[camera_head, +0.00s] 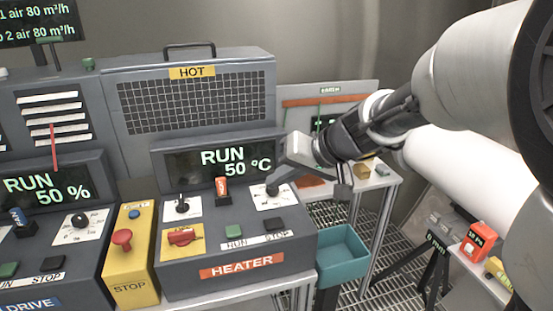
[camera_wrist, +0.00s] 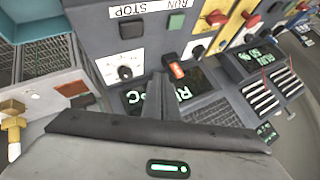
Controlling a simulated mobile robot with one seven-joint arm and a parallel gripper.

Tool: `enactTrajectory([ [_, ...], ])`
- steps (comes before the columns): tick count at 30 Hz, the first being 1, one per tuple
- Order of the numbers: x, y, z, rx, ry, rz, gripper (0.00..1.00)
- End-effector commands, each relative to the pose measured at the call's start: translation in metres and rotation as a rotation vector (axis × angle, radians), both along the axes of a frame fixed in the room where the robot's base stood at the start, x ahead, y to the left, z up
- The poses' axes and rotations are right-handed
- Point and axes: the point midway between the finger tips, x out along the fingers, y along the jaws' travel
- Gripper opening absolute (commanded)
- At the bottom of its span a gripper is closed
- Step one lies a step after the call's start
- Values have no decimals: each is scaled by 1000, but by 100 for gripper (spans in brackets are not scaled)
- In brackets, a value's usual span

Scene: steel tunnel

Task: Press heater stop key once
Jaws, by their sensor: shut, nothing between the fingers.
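The heater panel (camera_head: 238,262) is a grey console whose display (camera_head: 222,162) reads RUN 50 °C. Its black stop key (camera_head: 274,224) sits above the STOP label, right of the green run key (camera_head: 233,230). In the wrist view, which is turned over, the stop key (camera_wrist: 131,29) and the run key (camera_wrist: 177,20) show near the top edge. My gripper (camera_head: 274,181) is shut and empty, with its tip above the dial knob at the panel's upper right, behind and above the stop key. In the wrist view its fingers (camera_wrist: 160,82) point toward the panel, apart from the stop key.
A red emergency stop button (camera_head: 122,237) on a yellow box stands left of the heater. A red switch (camera_head: 182,236), a black knob (camera_head: 182,206) and an orange-tagged switch (camera_head: 222,188) are on the panel. A teal bin (camera_head: 342,262) is at right.

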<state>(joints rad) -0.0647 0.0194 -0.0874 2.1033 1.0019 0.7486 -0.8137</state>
Motion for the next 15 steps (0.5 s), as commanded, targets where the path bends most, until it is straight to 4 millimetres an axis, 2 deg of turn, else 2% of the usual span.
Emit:
enactTrajectory([
  [15,1,0,-6,1,0,1,0],
])
